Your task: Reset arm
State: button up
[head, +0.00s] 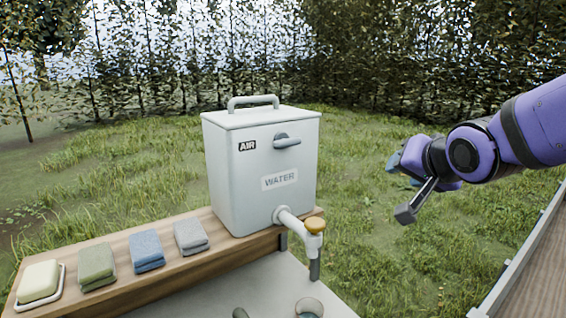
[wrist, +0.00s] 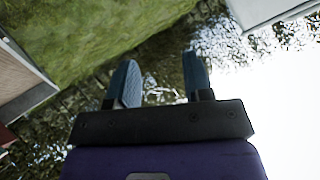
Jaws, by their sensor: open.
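My purple arm reaches in from the right in the head view, with my gripper (head: 396,163) held in the air to the right of the white water tank (head: 262,165). In the wrist view my gripper (wrist: 158,82) shows two blue-grey fingers spread apart with nothing between them. Grass and trees show beyond the fingers. My gripper touches nothing that I can see.
The tank, with its white tap (head: 298,222), stands on a wooden shelf (head: 190,262). Folded grey (head: 190,236), blue (head: 146,250) and green (head: 97,266) cloths and a soap bar (head: 39,281) lie along the shelf. A wooden surface (head: 535,275) lies at right.

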jog(key=s+d+n+g, duration=0.2)
jog(key=s+d+g, duration=0.1)
jog(key=s, duration=0.6)
jog(key=s+d+n+g+h, duration=0.1)
jog(key=s+d+n+g, duration=0.2)
jog(key=s, duration=0.7)
jog(key=shift+s+d+r+g, duration=0.15)
jog(key=shift+s+d+g, duration=0.15)
jog(key=shift+d, duration=0.4)
